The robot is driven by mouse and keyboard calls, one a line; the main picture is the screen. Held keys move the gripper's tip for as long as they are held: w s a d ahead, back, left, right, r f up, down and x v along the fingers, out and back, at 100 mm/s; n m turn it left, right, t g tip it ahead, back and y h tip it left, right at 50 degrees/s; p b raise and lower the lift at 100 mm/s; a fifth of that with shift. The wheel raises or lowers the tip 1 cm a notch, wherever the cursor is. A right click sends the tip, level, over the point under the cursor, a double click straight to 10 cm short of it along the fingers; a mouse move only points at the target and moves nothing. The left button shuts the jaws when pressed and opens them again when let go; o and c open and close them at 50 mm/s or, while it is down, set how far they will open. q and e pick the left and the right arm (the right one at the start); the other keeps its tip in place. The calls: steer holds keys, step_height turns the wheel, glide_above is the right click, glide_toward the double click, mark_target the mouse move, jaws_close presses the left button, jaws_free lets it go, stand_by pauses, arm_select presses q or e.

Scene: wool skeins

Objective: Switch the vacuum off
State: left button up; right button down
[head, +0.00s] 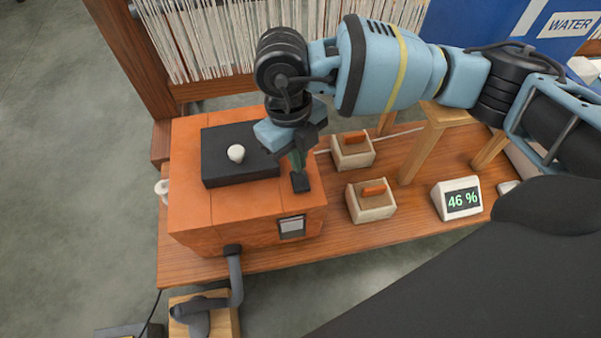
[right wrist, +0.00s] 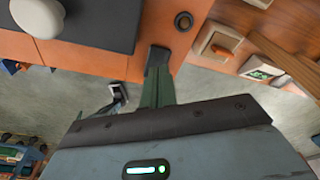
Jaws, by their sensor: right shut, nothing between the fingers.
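No readable label in view names the vacuum. Two cream switch boxes with orange rockers stand on the wooden table: a back one (head: 353,152) and a front one (head: 371,206). I cannot tell which way their rockers (head: 374,188) are set. One switch box also shows in the right wrist view (right wrist: 212,52). My right gripper (head: 300,183) is shut and empty, its dark tips at the top of an orange box (head: 245,205), left of the switch boxes. In the right wrist view the tips (right wrist: 158,58) are over the orange surface; contact is unclear. My left gripper is out of view.
The orange box carries a black block (head: 218,172) with a white knob (head: 236,153). A display reading 46 % (head: 458,199) stands right of the switch boxes. A grey bent pipe (head: 235,278) is at the front.

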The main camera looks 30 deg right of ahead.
steer(key=shift+r+p, duration=1.6)
steer(key=shift+r, duration=0.65)
